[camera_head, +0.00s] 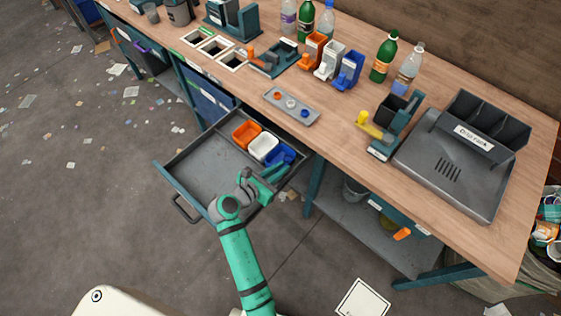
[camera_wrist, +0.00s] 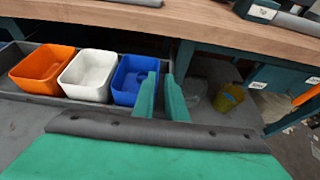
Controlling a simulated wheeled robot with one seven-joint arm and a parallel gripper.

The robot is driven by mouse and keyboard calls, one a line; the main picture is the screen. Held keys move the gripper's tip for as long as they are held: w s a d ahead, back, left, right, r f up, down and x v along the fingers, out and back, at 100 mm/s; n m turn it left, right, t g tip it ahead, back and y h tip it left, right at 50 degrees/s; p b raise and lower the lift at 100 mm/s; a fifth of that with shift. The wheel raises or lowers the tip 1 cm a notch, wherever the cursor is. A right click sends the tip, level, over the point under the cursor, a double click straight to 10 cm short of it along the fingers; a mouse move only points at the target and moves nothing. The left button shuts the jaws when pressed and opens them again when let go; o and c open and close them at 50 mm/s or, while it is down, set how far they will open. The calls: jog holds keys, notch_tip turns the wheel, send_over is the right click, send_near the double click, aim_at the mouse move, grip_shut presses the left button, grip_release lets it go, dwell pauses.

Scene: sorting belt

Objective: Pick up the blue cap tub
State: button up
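The blue tub (camera_head: 279,153) sits at the right end of a row of three tubs in the open drawer (camera_head: 205,172). In the wrist view the blue tub (camera_wrist: 130,78) is beside the white one. My gripper (camera_head: 277,172) is over the drawer's right side, at the blue tub. In the wrist view the two green fingers of my gripper (camera_wrist: 161,80) are apart, with a narrow gap. The left finger overlaps the tub's right part and the right finger is outside it. The tub's right wall shows near the gap; whether a finger touches it I cannot tell.
The white tub (camera_head: 263,148) and orange tub (camera_head: 246,134) stand left of the blue one. The workbench top (camera_head: 340,130) rises behind the drawer, with a grey cap tray (camera_head: 291,105) near its edge. The drawer's left part is empty.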

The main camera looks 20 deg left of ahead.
jog(key=shift+x, duration=2.6)
jog(key=shift+a+f, duration=0.1)
jog(key=shift+a, duration=0.05)
grip_shut()
